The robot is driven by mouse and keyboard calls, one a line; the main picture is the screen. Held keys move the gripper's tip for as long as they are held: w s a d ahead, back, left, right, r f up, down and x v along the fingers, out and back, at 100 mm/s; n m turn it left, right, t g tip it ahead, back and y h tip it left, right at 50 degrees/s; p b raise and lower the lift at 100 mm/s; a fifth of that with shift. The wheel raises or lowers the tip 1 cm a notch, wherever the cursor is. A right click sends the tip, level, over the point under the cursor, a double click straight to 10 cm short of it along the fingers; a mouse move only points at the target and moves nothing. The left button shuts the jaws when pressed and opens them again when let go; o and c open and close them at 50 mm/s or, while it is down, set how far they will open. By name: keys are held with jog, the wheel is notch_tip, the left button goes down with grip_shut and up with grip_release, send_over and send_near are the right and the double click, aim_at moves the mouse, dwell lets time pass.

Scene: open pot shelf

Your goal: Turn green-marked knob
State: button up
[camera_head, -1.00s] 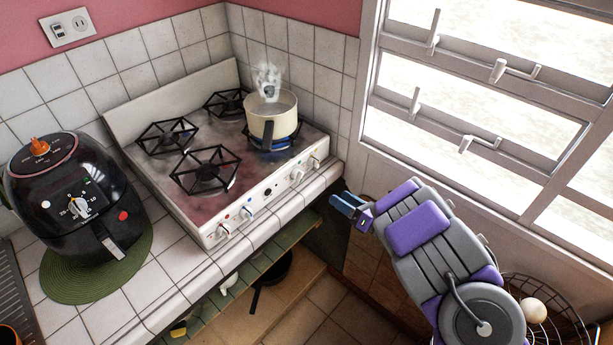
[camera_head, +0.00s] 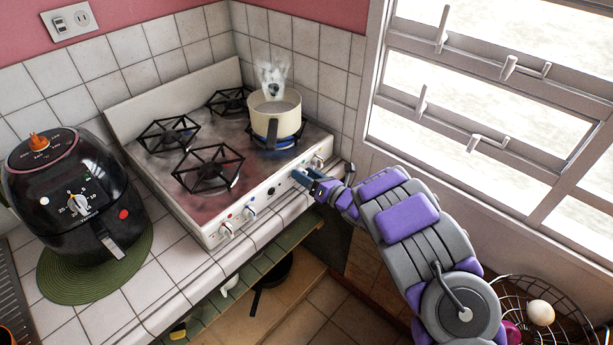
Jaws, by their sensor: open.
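The stove's white front panel (camera_head: 262,196) carries several knobs. Two knobs are at its near left end, a left one (camera_head: 226,230) and one beside it (camera_head: 250,211). Another knob (camera_head: 318,161) shows at the right end, just above my gripper. My gripper (camera_head: 304,177) is open at the right part of the panel, in front of where one more knob sits. Its blue fingers hide that knob, so I cannot tell whether they touch it. The green mark is too small to make out.
A black air fryer (camera_head: 72,190) stands on a green mat (camera_head: 60,281) at the left. Shelves lie below the counter. A wire basket (camera_head: 570,318) is at the lower right.

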jog(key=shift+a, duration=0.15)
jog(key=shift+d, duration=0.35)
jog(key=shift+c, duration=1.4)
jog(key=c, duration=0.7)
